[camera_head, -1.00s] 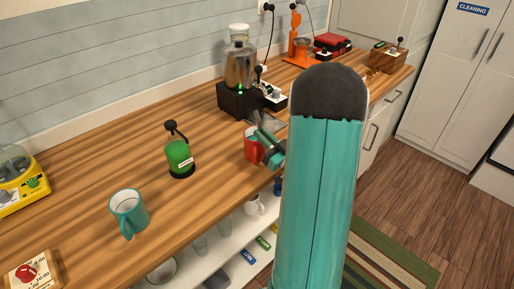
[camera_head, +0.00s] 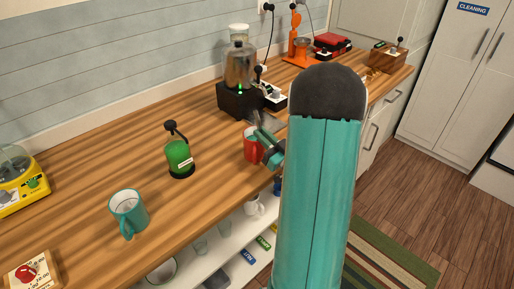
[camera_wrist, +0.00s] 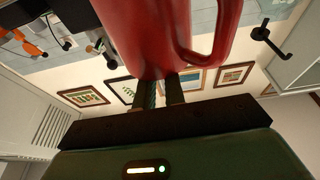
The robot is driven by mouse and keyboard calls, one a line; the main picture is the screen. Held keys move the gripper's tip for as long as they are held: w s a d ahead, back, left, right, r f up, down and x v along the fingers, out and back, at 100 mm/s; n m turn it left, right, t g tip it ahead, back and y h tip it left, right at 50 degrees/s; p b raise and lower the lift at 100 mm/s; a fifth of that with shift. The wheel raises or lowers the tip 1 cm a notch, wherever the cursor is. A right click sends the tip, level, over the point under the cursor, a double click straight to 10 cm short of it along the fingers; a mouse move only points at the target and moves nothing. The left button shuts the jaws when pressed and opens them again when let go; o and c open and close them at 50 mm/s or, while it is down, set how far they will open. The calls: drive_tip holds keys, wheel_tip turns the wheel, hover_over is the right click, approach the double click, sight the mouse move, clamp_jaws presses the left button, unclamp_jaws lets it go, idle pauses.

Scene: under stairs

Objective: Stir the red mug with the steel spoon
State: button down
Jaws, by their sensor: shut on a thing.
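The red mug (camera_head: 250,150) stands upright near the front edge of the wooden counter, partly hidden by my arm. In the wrist view the red mug (camera_wrist: 160,35) is very close and fills the upper middle, with its handle to the right. My gripper (camera_head: 264,137) is right at the mug, by its rim. In the wrist view the fingers of my gripper (camera_wrist: 162,90) are close together, and their ends pass behind the mug's edge. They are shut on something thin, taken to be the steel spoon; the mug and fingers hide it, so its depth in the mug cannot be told.
A teal mug (camera_head: 129,213) and a green-filled press (camera_head: 180,157) stand left of the red mug. A blender-like machine (camera_head: 240,85) is behind it. A white mug (camera_head: 254,205) and glasses are on the shelf below. The counter between the teal mug and the press is clear.

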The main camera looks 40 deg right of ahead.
drive_tip(key=shift+s+a+f+g, duration=0.15)
drive_tip(key=shift+f, duration=0.35)
drive_tip(key=shift+s+a+f+g, duration=0.1)
drive_tip(key=shift+s+f+g, duration=0.05)
drive_tip(key=shift+f, duration=0.35)
drive_tip(key=shift+r, duration=0.1)
drive_tip(key=shift+w+d+r, duration=0.1)
drive_tip(key=shift+w+r, duration=0.05)
drive_tip(key=shift+r, duration=0.4)
drive_tip(key=shift+w+r, duration=0.15)
drive_tip(key=shift+r, duration=0.35)
wheel_tip(320, 180, up, 8)
drive_tip(key=shift+w, duration=0.35)
drive_tip(key=shift+f, duration=0.1)
wheel_tip(320, 180, up, 4)
